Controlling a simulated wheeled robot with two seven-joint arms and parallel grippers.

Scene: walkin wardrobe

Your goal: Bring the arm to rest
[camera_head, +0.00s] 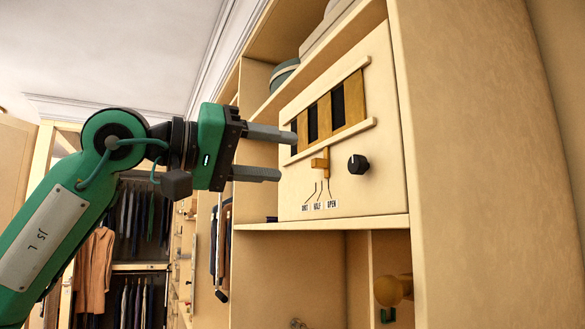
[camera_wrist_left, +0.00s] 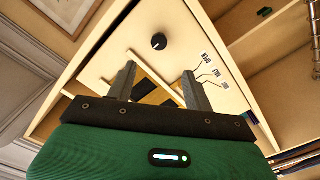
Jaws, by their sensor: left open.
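My left gripper (camera_head: 287,156) reaches in from the left with its two fingers apart and nothing between them in the head view. Its fingertips are close to the left part of a cream control panel (camera_head: 350,195); I cannot tell whether they touch it. The gripper also shows open in the left wrist view (camera_wrist_left: 159,72), in front of the panel (camera_wrist_left: 113,62). The panel has a dark slotted vent with orange slats (camera_head: 324,116), an orange lever (camera_head: 320,163) above small labels, one reading OPEN, and a black knob (camera_head: 358,163). My right gripper is not in view.
The panel sits in a wooden shelf unit (camera_head: 480,150) with a tall side wall at the right. A round wooden peg (camera_head: 392,291) is in the compartment below. A green round box (camera_head: 285,72) is above. Clothes (camera_head: 95,270) hang at the far left.

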